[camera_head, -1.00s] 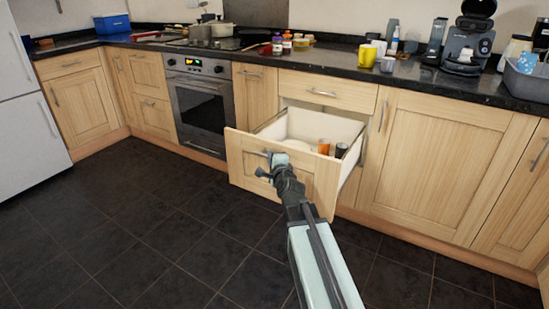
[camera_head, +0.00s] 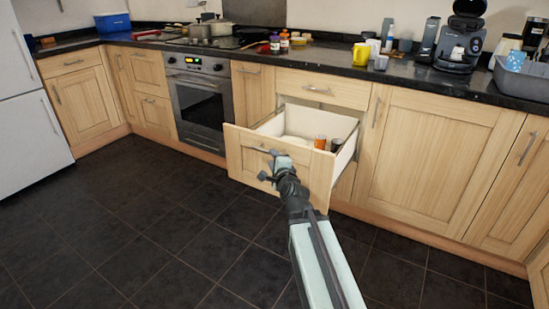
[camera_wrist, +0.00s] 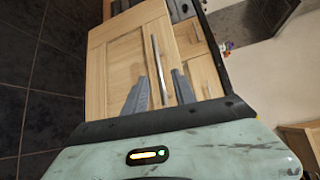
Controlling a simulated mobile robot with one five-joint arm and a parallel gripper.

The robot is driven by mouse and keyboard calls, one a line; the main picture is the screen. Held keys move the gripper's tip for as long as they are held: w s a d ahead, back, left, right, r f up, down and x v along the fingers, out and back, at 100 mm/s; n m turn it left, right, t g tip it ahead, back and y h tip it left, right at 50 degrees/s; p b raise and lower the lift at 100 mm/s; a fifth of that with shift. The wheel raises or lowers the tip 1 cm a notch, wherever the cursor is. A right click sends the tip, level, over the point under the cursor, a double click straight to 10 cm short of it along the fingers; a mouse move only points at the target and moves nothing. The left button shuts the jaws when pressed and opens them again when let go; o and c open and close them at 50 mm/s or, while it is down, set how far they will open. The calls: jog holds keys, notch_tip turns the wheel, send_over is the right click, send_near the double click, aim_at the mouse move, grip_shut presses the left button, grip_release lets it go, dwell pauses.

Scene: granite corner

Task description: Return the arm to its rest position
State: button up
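My gripper (camera_head: 272,168) is at the front of the open lower drawer (camera_head: 297,178), close to its handle (camera_head: 262,151). In the wrist view my gripper (camera_wrist: 161,92) has its two grey fingers apart, with nothing held between them. The drawer's metal handle (camera_wrist: 159,68) shows beyond and between the fingers. I cannot tell how large the gap to the handle is. My arm reaches forward and low from the bottom of the head view.
The pulled-out drawer holds an orange cup (camera_head: 320,142), a dark cup (camera_head: 336,145) and a pale dish. A dark counter (camera_head: 400,75) with a coffee machine (camera_head: 461,42) and yellow mug (camera_head: 361,54) runs above. The tiled floor (camera_head: 140,235) at left is clear.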

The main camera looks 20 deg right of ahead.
jog(key=shift+s, duration=0.1)
jog(key=s+a+f+n+g+y, duration=0.3)
jog(key=s+a+f+n+g, duration=0.25)
jog(key=a+f+n, duration=0.4)
jog(key=s+d+f+n+g+h, duration=0.2)
jog(key=s+f+n+g, duration=0.35)
jog(key=s, duration=0.35)
jog(key=s+d+f+n+g+h, duration=0.1)
jog(key=s+d+f+n+g, duration=0.1)
jog(key=s+f+n+g, duration=0.6)
notch_tip(320, 180, up, 40)
jog(key=s+m+t+p, duration=0.1)
jog(key=m+t+p, duration=0.1)
jog(key=p, duration=3.6)
jog(key=shift+s+a+r+m+t, duration=0.15)
jog(key=shift+s+m+t, duration=0.15)
jog(key=shift+m, duration=0.4)
